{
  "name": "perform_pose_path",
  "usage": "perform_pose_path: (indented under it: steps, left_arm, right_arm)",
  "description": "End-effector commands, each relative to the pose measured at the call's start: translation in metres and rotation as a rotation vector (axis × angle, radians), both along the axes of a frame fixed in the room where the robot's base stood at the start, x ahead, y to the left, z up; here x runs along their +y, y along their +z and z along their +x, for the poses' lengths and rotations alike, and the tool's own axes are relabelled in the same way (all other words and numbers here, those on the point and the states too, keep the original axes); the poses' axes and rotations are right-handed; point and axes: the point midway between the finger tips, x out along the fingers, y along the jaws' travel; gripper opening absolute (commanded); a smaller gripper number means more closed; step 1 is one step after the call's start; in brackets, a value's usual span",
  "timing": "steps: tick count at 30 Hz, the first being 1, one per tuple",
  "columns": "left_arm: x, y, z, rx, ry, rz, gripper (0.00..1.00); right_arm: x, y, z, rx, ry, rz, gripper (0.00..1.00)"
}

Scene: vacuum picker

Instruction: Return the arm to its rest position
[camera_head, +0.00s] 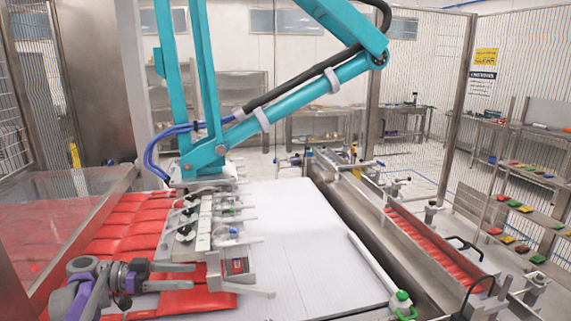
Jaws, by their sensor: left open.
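My left arm (88,290), grey with purple parts, comes in at the lower left. My left gripper (188,276) points right with two parallel fingers spread apart, and nothing is between them. It is over or just in front of the red packs (112,246) at the left, close to the picker's suction head (204,236). I cannot tell whether the fingers touch a pack. My right gripper is not in view.
The picker's teal arms (290,98) reach down to its head above the belt (305,220). The belt is bare on the right. A metal channel with a red row (432,245) lies at right. A clear panel (62,205) stands at left. Shelves (530,185) stand behind mesh.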

Motion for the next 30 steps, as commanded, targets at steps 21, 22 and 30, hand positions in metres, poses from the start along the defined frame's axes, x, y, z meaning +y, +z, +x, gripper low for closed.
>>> perform_pose_path:
  steps: [21, 22, 30]
  left_arm:
    - [-0.103, -0.115, -0.197, 0.72, 0.759, 0.656, 0.81]
    - [-0.1, -0.121, -0.206, 0.716, 0.804, 0.671, 0.81]
    - [-0.077, -0.155, -0.252, 0.618, 1.078, 0.711, 0.81]
  right_arm:
    - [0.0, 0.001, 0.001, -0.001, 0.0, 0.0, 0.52]
    - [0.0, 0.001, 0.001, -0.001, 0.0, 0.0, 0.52]
    - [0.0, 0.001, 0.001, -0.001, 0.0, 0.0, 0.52]
